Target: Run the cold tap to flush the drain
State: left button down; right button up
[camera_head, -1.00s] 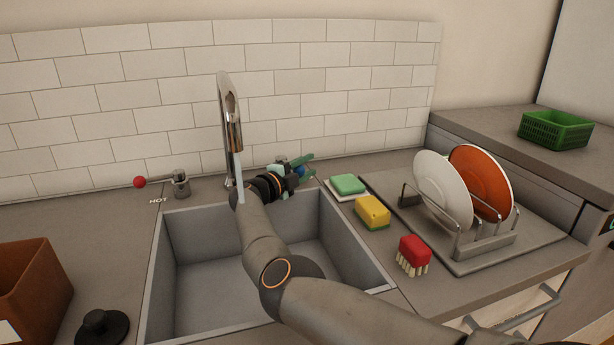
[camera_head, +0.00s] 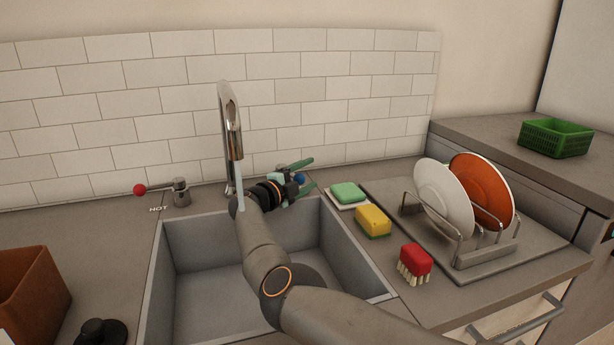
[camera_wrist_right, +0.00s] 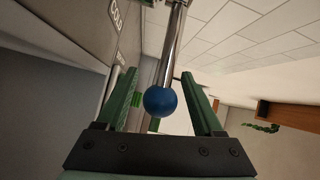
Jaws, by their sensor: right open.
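The cold tap lever ends in a blue ball knob (camera_head: 299,178); in the right wrist view the knob (camera_wrist_right: 160,101) is on a chrome rod between my fingers, beside a COLD label (camera_wrist_right: 117,15). My right gripper (camera_head: 301,178) is open around the knob, with a gap on both sides. A pale stream of water (camera_head: 239,184) falls from the chrome spout (camera_head: 230,120); my forearm hides where it lands. The grey sink (camera_head: 205,260) is below, its drain hidden or not visible. The hot tap has a red knob (camera_head: 140,190). My left gripper is out of view.
A brown box (camera_head: 32,292) and a black plug-like object (camera_head: 100,332) are at left.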

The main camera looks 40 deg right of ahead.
jog(key=shift+a, duration=0.15)
pick_arm(q)
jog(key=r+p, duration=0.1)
jog(key=p, duration=0.1)
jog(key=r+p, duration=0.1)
jog(key=p, duration=0.1)
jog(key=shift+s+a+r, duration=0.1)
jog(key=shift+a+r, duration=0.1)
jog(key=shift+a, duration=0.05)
pick_arm(e)
jog(key=v, duration=1.2)
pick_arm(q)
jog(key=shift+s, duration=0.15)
pick_arm(e)
jog(key=shift+s+a, duration=0.1)
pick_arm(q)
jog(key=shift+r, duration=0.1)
